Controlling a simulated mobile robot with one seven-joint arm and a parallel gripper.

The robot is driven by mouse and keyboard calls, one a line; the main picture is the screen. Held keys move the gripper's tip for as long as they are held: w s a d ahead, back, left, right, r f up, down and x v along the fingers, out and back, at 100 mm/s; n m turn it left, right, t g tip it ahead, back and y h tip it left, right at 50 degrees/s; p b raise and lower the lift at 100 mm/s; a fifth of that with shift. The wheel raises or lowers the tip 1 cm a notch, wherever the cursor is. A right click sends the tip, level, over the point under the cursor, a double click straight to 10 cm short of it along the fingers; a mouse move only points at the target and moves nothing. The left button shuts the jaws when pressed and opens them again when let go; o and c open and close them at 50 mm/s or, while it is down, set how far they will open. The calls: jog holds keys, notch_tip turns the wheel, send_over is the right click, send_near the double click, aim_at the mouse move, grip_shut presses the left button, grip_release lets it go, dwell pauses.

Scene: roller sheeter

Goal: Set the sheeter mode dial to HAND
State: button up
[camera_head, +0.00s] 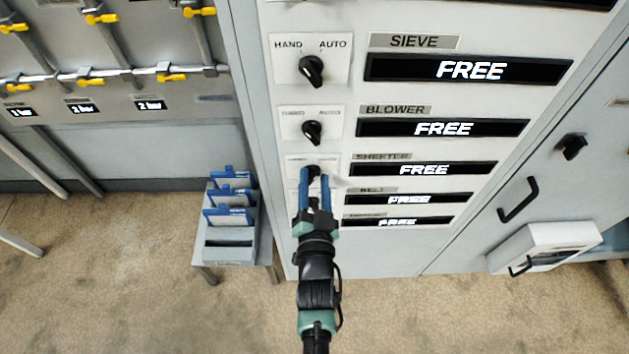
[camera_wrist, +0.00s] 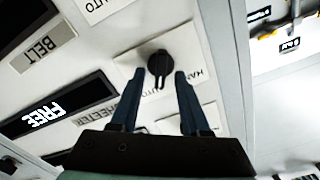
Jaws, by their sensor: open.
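The sheeter mode dial (camera_head: 310,171) is a black knob on a white plate, left of the SHEETER label (camera_head: 381,156). In the wrist view the dial (camera_wrist: 160,62) shows large, with its grip bar pointing down in the picture, between the partly hidden HAND and AUTO words. I cannot tell for sure which setting it marks. My gripper (camera_head: 314,181) is open, its two blue fingers pointing at the panel. In the wrist view my gripper (camera_wrist: 159,75) has one fingertip on each side of the dial's grip bar; contact is not clear.
The blower dial (camera_head: 312,132) and sieve dial (camera_head: 312,70) sit above on the same panel. The BELT row (camera_head: 372,190) lies just below. A stand with blue folders (camera_head: 230,216) is to the left. A cabinet door handle (camera_head: 518,200) is to the right.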

grip_shut()
jog(key=shift+n, duration=0.3)
jog(key=n+b, duration=0.2)
jog(key=shift+a+f+n, duration=0.1)
jog(key=shift+a+n, duration=0.05)
jog(key=shift+n, duration=0.15)
jog(key=n+b, duration=0.2)
jog(key=shift+n, duration=0.4)
jog(key=n, duration=0.2)
jog(key=n+b, duration=0.1)
jog(key=n, duration=0.1)
jog(key=n+b, duration=0.1)
jog(key=shift+a+n, duration=0.25)
jog(key=shift+n, duration=0.15)
grip_release()
